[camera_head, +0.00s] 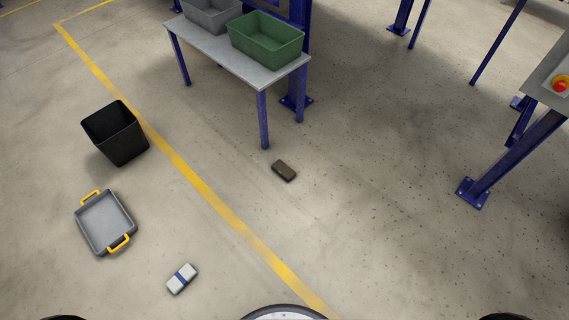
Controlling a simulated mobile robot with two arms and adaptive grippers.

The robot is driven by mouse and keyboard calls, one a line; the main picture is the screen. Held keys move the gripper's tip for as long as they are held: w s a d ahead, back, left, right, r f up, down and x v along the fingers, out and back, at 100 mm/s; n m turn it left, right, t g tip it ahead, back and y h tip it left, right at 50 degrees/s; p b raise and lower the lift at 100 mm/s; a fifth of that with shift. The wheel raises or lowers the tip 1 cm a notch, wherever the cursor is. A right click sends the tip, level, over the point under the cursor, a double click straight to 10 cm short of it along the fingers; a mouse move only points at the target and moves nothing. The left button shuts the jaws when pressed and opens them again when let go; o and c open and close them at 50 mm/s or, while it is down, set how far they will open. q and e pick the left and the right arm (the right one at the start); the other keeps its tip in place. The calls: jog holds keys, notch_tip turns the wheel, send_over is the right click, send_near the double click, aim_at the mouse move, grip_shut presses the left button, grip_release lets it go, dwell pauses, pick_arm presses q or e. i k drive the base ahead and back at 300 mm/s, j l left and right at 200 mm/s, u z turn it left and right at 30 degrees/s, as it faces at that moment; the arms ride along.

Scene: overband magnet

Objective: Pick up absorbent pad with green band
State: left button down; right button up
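A small white pad with a dark blue band (182,278) lies flat on the floor at the lower left. No green band shows on it, and I see no pad with a green band in this view. A small dark brown block (284,170) lies on the floor near the middle; I cannot tell what it is. Neither of my grippers can be made out; only dark edges of my own body show at the bottom.
A grey tray with yellow handles (104,222) and a black bin (115,134) stand at the left. A table (232,57) holds a green crate (266,40) and a grey crate (208,12). A yellow line (190,178) crosses the floor. Blue posts (517,153) stand at the right.

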aim_at(283, 170)
jog(key=i+j+z, duration=0.15)
jog(key=i, duration=0.25)
jog(key=i+j+z, duration=0.2)
jog(key=i, duration=0.15)
jog(key=i+j+z, duration=0.15)
jog(key=i, duration=0.25)
